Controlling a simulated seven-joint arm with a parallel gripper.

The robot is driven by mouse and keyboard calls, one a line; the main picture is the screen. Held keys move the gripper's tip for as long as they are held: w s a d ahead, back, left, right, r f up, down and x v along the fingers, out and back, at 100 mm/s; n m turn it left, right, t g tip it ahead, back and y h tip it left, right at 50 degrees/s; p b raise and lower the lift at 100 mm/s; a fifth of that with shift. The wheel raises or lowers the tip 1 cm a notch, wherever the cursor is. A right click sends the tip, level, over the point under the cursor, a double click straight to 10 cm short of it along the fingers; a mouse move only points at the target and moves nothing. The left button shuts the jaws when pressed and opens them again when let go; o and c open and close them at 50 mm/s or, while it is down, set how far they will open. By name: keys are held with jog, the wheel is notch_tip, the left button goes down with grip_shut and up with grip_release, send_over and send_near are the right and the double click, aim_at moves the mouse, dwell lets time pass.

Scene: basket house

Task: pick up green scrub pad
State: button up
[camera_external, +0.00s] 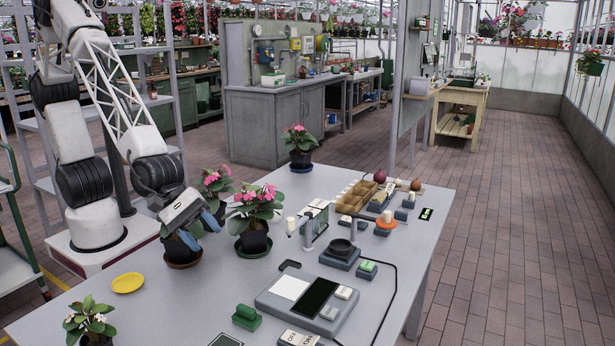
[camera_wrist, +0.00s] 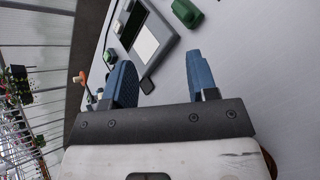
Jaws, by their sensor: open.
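A green block-like item (camera_external: 246,317), which looks like the scrub pad, sits near the front of the grey table (camera_external: 375,215). In the wrist view a green block (camera_wrist: 186,13) shows at the top edge, partly cut off, beyond my fingers. My gripper (camera_external: 200,230) is open with its blue fingers apart and nothing visible between them. It hangs over the left side of the table by the potted plants, well back and left of the green block. Both fingers (camera_wrist: 160,75) also show in the wrist view.
A pink-flowered plant (camera_external: 255,210) stands right beside my gripper. A yellow dish (camera_external: 128,282) and another plant (camera_external: 88,322) are at the left. A grey tray device (camera_external: 270,301) lies beside the green block. Bare table lies between the yellow dish and this device.

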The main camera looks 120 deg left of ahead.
aim_at(242, 306)
jog(key=w+f+n+t, duration=0.1)
jog(key=w+f+n, duration=0.1)
jog(key=f+n, duration=0.1)
jog(key=w+d+f+n+t, duration=0.1)
jog(key=w+f+n, duration=0.1)
jog(key=f+n, duration=0.1)
jog(key=w+d+f+n+y, duration=0.1)
jog(key=w+f+n, duration=0.1)
jog(key=f, duration=0.3)
jog(key=shift+w+d+f+n+t, duration=0.1)
jog(key=shift+f+n+t, duration=0.1)
jog(key=shift+n, duration=0.25)
jog(key=shift+w+d+f+n+t, duration=0.1)
jog(key=shift+n+t, duration=0.1)
jog(key=shift+n, duration=0.25)
jog(key=shift+x, duration=1.25)
jog(key=shift+w, duration=0.15)
jog(key=shift+x, duration=2.45)
jog(key=shift+c, duration=0.3)
jog(key=c, duration=0.6)
jog(key=shift+r, duration=0.1)
